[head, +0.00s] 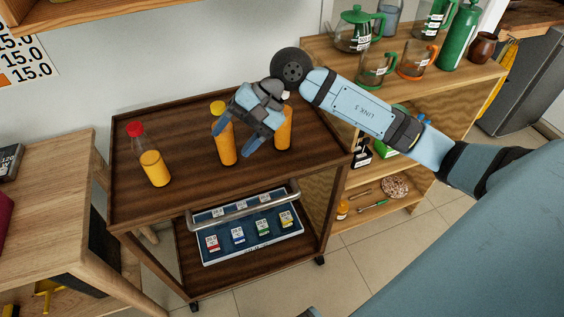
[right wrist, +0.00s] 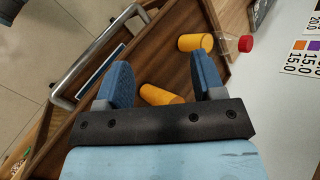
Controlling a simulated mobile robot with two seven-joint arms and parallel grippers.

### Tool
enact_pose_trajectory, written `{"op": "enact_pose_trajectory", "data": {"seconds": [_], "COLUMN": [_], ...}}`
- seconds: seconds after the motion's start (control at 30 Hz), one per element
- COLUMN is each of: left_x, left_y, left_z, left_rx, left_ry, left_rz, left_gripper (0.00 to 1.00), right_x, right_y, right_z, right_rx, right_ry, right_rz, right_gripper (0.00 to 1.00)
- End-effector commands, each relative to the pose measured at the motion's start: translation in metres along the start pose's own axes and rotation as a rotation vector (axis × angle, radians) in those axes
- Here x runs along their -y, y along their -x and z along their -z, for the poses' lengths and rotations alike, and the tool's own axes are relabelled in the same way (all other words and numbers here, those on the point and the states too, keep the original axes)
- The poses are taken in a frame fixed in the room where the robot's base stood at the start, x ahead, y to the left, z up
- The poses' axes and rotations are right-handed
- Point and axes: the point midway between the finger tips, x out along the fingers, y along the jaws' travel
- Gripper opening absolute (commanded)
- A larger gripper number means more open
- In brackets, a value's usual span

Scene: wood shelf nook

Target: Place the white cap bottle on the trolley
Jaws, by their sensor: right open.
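The white cap bottle (head: 284,128), filled with orange liquid, stands upright on the right side of the dark wood trolley's top (head: 180,195). Its white cap is partly hidden behind my right gripper (head: 236,140) in the head view. The right gripper is open and empty, above the trolley top and left of this bottle. Its fingers overlap the yellow cap bottle (head: 225,145) in the picture. In the right wrist view an orange bottle body (right wrist: 160,95) shows between the open fingers; its cap is hidden. My left gripper is out of view.
A red cap bottle (head: 151,160) stands at the trolley's left; its red cap shows in the right wrist view (right wrist: 246,43). A tray (head: 205,218) with small boxes is on the lower shelf. A shelf with teapots (head: 355,30) stands behind right, a wooden table (head: 45,190) left.

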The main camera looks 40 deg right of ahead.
Motion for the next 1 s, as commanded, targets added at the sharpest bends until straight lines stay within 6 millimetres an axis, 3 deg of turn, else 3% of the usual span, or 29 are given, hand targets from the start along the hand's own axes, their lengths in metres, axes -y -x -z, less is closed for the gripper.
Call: {"op": "enact_pose_trajectory", "data": {"seconds": [0.03,0.1,0.2,0.33,0.47,0.5,0.6,0.73,0.83,1.0], "left_x": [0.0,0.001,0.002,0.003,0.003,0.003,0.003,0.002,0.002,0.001], "left_y": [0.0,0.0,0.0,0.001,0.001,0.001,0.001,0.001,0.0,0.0], "left_z": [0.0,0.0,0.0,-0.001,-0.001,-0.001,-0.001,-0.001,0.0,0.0], "left_rx": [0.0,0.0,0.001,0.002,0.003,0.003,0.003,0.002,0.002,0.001], "left_ry": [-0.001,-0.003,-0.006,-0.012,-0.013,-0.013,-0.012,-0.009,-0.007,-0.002], "left_rz": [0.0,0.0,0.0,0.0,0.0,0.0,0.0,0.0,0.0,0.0], "left_gripper": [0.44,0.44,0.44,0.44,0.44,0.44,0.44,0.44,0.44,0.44], "right_x": [0.002,0.011,0.021,0.009,-0.048,-0.074,-0.142,-0.218,-0.252,-0.271], "right_y": [-0.024,-0.04,-0.045,-0.046,-0.066,-0.077,-0.111,-0.152,-0.172,-0.183], "right_z": [-0.024,-0.051,-0.067,-0.049,-0.011,-0.001,0.007,-0.008,-0.024,-0.035], "right_rx": [0.163,0.394,0.734,1.19,1.668,-1.679,-1.381,-1.093,-0.962,-0.885], "right_ry": [-0.184,-0.487,-0.973,-1.662,-2.378,2.392,1.937,1.47,1.254,1.126], "right_rz": [0.124,0.288,0.48,0.659,0.783,-0.752,-0.562,-0.409,-0.35,-0.318], "right_gripper": [0.62,0.62,0.62,0.62,0.62,0.62,0.62,0.62,0.62,0.62]}}
